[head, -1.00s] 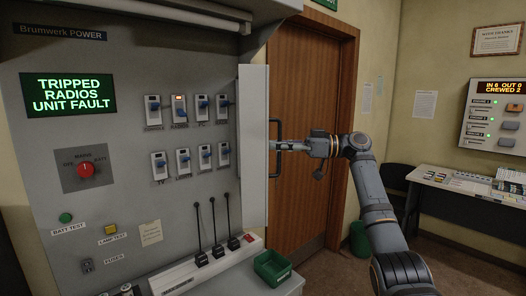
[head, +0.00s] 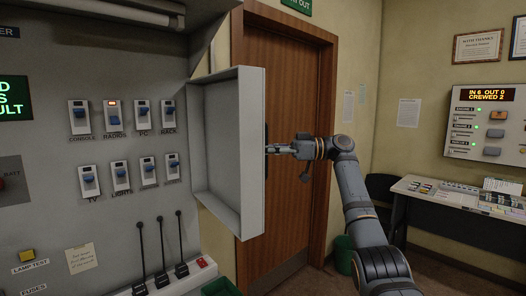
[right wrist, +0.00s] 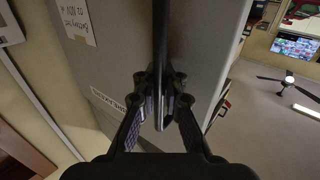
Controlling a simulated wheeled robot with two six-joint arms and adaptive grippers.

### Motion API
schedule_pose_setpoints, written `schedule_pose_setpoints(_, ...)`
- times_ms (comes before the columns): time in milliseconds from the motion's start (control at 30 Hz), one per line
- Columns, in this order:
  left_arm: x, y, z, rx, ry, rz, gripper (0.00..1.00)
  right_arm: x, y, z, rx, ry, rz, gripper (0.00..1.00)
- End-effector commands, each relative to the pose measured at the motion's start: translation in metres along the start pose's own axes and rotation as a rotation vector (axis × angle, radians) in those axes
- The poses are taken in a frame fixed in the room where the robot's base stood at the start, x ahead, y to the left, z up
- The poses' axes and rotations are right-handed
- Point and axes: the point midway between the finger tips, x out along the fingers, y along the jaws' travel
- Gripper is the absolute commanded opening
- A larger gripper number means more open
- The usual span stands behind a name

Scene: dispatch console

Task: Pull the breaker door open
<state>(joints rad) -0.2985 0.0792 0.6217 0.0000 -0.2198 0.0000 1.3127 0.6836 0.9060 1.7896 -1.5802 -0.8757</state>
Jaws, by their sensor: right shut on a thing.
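The breaker door (head: 222,150) is a grey tray-like panel standing open at the right side of the grey power panel (head: 115,220). Its shallow inner side faces me and the breakers beside it are uncovered. My right gripper (head: 271,149) is at the door's outer side, near its free edge. In the right wrist view, the fingers (right wrist: 162,105) are shut around the black bar handle (right wrist: 160,40) on the door's outer face (right wrist: 205,50). In the head view the handle is mostly hidden behind the door. My left gripper is not in view.
A brown wooden door (head: 292,110) stands behind my right gripper. Black upright levers (head: 161,255) and a green tray (head: 219,288) are below the breakers. A green bin (head: 344,254) and a desk (head: 440,205) with papers are at right. Floor shows between.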

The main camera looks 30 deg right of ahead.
Motion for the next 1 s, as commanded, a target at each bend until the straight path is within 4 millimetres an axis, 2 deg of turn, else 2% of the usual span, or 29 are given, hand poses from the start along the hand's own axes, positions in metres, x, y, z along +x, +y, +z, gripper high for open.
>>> schedule_pose_setpoints(267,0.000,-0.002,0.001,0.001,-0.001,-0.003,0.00,-0.001,0.000,0.003,0.004,-0.006,0.000,0.00)
schedule_pose_setpoints(300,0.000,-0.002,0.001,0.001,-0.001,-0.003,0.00,-0.001,0.000,0.003,0.004,-0.006,0.000,0.08)
schedule_pose_setpoints(500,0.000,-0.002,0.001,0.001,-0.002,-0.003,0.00,-0.001,0.000,0.002,0.002,-0.003,0.000,0.32)
schedule_pose_setpoints(800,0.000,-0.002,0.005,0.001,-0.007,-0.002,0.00,-0.003,0.000,0.000,0.000,-0.001,0.001,0.32)
schedule_pose_setpoints(867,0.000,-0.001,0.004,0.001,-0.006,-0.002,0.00,-0.009,0.001,0.000,0.000,-0.001,0.002,0.32)
schedule_pose_setpoints(1000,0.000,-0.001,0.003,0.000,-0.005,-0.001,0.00,-0.037,0.001,0.000,0.000,0.000,0.005,0.32)
